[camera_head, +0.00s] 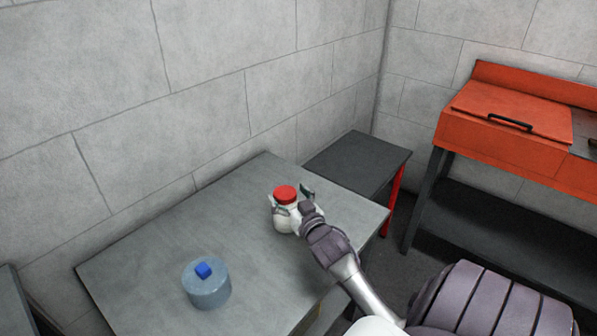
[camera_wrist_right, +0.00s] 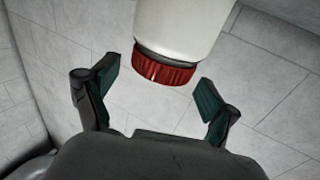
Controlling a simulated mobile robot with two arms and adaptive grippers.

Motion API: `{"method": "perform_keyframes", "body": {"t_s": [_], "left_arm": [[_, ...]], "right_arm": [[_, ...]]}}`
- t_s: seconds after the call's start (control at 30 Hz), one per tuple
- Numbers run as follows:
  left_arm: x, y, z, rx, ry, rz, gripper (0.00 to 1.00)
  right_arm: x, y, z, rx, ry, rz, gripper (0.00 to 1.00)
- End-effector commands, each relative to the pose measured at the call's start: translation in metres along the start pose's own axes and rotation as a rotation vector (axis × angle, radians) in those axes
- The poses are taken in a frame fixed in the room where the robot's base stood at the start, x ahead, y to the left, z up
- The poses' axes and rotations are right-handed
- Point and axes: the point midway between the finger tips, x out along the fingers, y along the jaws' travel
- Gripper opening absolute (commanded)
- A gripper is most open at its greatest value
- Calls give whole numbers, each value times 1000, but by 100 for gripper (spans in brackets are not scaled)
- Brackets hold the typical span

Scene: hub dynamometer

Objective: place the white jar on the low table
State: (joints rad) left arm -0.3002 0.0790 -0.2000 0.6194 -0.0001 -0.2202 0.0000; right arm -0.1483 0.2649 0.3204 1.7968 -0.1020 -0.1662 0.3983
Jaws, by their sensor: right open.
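The white jar (camera_head: 284,222) with a red lid stands upright on the grey table (camera_head: 160,262). My right gripper (camera_head: 294,202) is at the jar in the head view, with a fingertip on either side of it near the lid. In the right wrist view the open fingers (camera_wrist_right: 158,88) are spread, with gaps beside the red lid of the jar (camera_wrist_right: 180,28). A small dark table (camera_head: 358,160) with a red leg stands behind the grey table and looks lower. My left gripper is out of view.
A translucent blue container (camera_head: 207,287) with a blue knob stands on the near part of the grey table. An orange workbench (camera_head: 505,140) with a black handle is at the right. The dark table's top is bare. Grey block walls close off the back.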

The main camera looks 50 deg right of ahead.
Motion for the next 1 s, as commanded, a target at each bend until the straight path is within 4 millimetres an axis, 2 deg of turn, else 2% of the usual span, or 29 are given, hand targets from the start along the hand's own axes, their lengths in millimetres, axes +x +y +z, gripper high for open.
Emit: {"method": "perform_keyframes", "body": {"t_s": [0.3,0.5,0.67,1.0], "left_arm": [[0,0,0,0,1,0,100],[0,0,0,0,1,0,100],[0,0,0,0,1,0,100],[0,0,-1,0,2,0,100]], "right_arm": [[-69,0,1,1,-2,1,86],[-98,0,1,0,-2,0,86],[-106,0,0,0,0,1,86],[-106,1,0,0,0,1,86]]}}
